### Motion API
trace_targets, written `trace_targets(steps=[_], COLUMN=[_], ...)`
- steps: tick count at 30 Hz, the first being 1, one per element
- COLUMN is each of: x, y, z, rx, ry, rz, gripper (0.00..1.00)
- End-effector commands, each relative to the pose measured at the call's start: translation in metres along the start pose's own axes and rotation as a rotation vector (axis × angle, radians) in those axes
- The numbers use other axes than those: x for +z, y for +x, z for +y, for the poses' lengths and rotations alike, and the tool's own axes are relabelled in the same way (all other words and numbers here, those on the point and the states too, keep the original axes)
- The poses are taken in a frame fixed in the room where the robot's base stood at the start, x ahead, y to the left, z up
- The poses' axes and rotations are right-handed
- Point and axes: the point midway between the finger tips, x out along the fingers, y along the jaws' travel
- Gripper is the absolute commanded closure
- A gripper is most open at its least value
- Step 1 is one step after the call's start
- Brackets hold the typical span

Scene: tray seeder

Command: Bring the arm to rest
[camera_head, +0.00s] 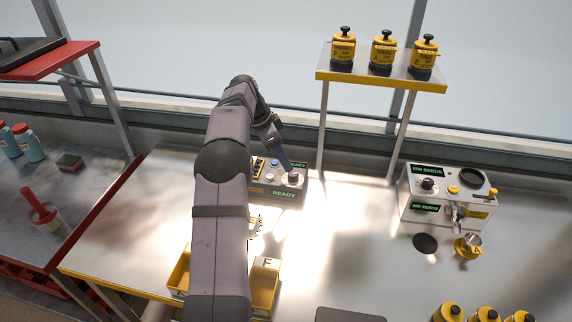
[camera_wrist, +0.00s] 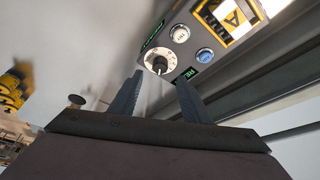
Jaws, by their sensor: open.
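My arm reaches over the workbench from the bottom of the head view. The dial (camera_wrist: 158,62) with a dark knob lies just beyond the fingertips. I cannot tell whether a finger touches it. The box has a green READY display, a white button (camera_wrist: 180,34) and a blue button (camera_wrist: 205,55). My arm hides part of the box's left side.
A shelf (camera_head: 385,82) with yellow canisters stands behind, to the right. A white dispenser machine (camera_head: 447,200) and a yellow cup (camera_head: 467,247) are at right. Yellow bins (camera_head: 264,285) sit near my arm. A red-edged bench (camera_head: 75,200) is left. The middle bench is mostly clear.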

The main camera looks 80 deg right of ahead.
Motion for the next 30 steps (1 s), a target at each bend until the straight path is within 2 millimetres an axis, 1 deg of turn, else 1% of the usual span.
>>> trace_targets(steps=[4,16,20,23,26,27,29,30], x=[0.0,0.0,0.016,0.045,0.09,0.112,0.147,0.172], y=[-0.005,-0.005,-0.013,-0.026,-0.046,-0.056,-0.071,-0.081], z=[0.0,0.0,-0.004,-0.008,-0.01,-0.009,-0.005,0.0], rx=[-0.001,-0.001,-0.012,-0.033,-0.064,-0.078,-0.104,-0.122], ry=[0.0,-0.001,-0.053,-0.15,-0.302,-0.377,-0.499,-0.587], rz=[0.0,0.0,-0.008,-0.022,-0.043,-0.053,-0.068,-0.077], gripper=[0.57,0.57,0.57,0.57,0.57,0.57,0.57,0.57])
